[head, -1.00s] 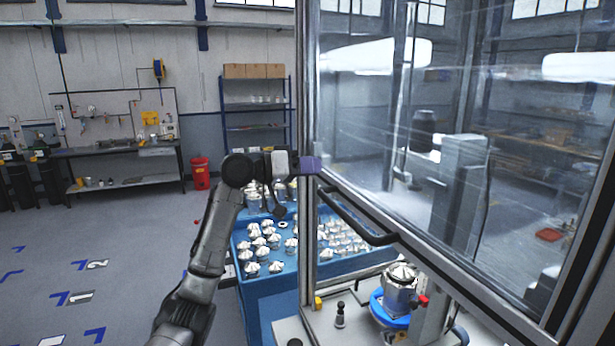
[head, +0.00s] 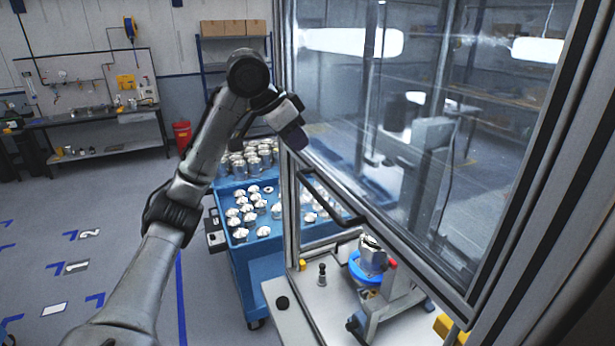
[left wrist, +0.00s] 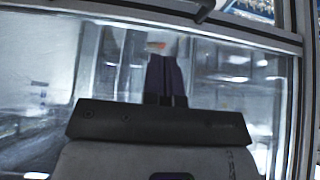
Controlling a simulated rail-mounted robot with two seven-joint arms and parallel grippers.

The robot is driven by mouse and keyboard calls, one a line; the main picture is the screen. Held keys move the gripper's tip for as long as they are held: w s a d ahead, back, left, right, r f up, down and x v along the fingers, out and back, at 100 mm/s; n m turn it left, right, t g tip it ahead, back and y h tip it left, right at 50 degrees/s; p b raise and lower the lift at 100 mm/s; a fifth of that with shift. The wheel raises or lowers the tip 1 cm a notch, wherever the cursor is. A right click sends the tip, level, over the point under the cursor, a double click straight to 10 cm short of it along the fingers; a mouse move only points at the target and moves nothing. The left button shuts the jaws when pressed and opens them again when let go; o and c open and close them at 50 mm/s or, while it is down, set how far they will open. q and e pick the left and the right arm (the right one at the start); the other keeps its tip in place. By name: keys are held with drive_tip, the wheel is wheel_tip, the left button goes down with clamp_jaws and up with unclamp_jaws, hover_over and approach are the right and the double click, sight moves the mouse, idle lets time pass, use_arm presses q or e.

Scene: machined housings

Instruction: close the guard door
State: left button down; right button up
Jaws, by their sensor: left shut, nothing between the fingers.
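The guard door (head: 415,240) is a large framed clear panel on the right in the head view. It stands part-way open, with its lower edge slanting above the machine bed. A dark bar handle (head: 327,203) runs along its lower left part. My left gripper (head: 297,138) is shut and empty, tilted downward at the door's left edge, just above the handle. I cannot tell whether it touches the frame. In the left wrist view the purple fingers (left wrist: 166,75) are together in front of the glass, with the handle (left wrist: 206,10) at the top edge. My right gripper is not in view.
Below the door, a fixture with a blue ring (head: 364,268) holds a metal housing (head: 372,252). A small dark peg (head: 322,274) stands on the bed. A blue cart (head: 262,262) with several metal parts stands behind. The floor at left is clear.

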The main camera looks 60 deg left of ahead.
use_arm(q)
drive_tip(key=b, duration=0.1)
hover_over(306, 183)
drive_tip(key=f, duration=0.5)
drive_tip(key=shift+w+f, duration=0.2)
drive_tip(key=shift+f, duration=0.1)
drive_tip(key=shift+s+f+b, duration=0.25)
drive_tip(key=shift+f+b, duration=0.35)
drive_tip(key=shift+f, duration=0.55)
